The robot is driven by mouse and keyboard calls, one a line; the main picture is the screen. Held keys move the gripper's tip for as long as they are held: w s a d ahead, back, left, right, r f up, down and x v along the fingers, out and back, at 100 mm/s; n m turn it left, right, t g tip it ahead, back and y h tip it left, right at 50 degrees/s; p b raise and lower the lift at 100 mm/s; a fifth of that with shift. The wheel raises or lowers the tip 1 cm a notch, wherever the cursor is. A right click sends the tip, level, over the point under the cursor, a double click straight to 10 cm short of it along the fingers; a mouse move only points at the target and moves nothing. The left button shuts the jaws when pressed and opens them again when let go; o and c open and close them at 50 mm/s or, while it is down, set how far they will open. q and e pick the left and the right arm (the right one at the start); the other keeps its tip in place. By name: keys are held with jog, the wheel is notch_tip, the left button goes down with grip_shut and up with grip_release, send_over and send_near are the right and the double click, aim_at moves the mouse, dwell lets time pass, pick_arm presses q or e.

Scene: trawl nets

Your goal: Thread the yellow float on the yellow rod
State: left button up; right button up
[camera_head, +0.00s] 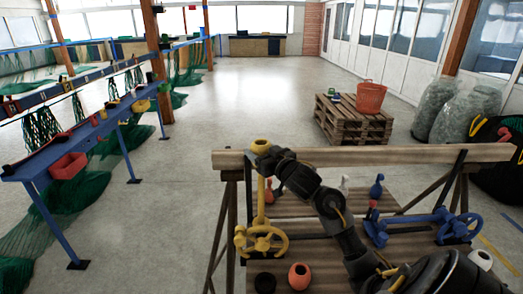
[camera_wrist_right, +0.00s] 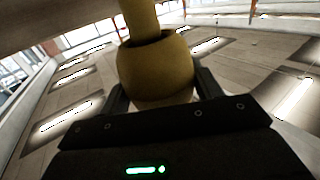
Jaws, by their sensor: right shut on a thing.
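The yellow float (camera_head: 261,146) is at the top of the upright yellow rod (camera_head: 261,195), level with the wooden beam. In the right wrist view the rod (camera_wrist_right: 142,12) meets the dark hole of the float (camera_wrist_right: 155,75) and appears to enter it; how deep is hidden. In the head view no rod shows above the float. My right gripper (camera_head: 264,158) is shut on the float, with its fingers on either side of it in the wrist view. The rod stands by a yellow handwheel (camera_head: 262,240). My left gripper is not in view.
A wooden beam (camera_head: 400,155) crosses behind my right arm. On the slatted bench are an orange float (camera_head: 299,276), a black ring (camera_head: 264,283), a blue handwheel (camera_head: 455,229) and a blue pin-shaped piece (camera_head: 377,186). A pallet stack (camera_head: 352,122) stands farther back.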

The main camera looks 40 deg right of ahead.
jog(key=shift+f+b, duration=1.1)
jog(key=shift+f, duration=1.1)
jog(key=o, duration=1.1)
jog(key=shift+c, duration=0.2)
jog(key=s+a+b, duration=0.1)
jog(key=s, duration=0.9)
jog(key=shift+s, duration=0.4)
